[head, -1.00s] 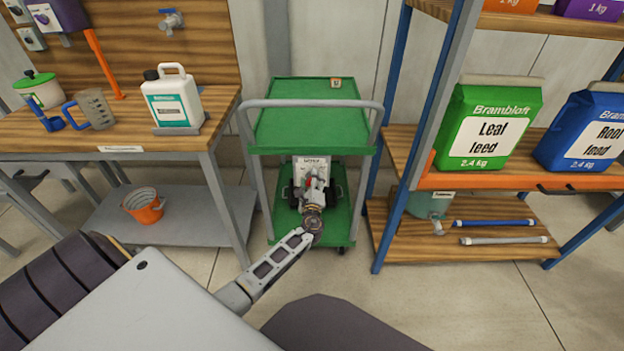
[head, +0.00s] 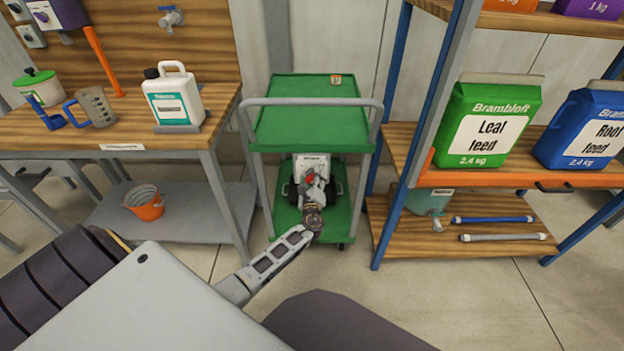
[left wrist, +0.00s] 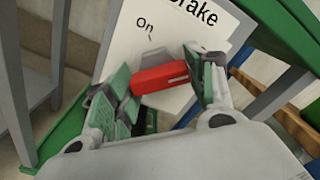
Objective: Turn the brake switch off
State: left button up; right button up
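The brake switch has a red lever (left wrist: 160,79) in front of a white plate (left wrist: 140,38) lettered "Brake" and "On" in the left wrist view. The plate tilts in that view, and any "off" mark is hidden. In the head view the white unit (head: 312,161) sits on the lower shelf of the green cart. My left gripper (left wrist: 168,90) is open, its green-padded fingers on either side of the red lever. I cannot tell whether either finger touches it. In the head view the left gripper (head: 316,186) covers most of the switch. My right gripper is out of view.
The green cart (head: 308,125) has an upper deck above the unit, with posts on both sides. A workbench (head: 110,138) stands to the left and a shelf rack (head: 395,150) close to the right. Clear floor lies in front.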

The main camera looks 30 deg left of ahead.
pick_arm(q)
jog(key=shift+o, duration=1.2)
jog(key=shift+r, duration=0.1)
jog(key=shift+s, duration=0.1)
jog(key=v, duration=1.2)
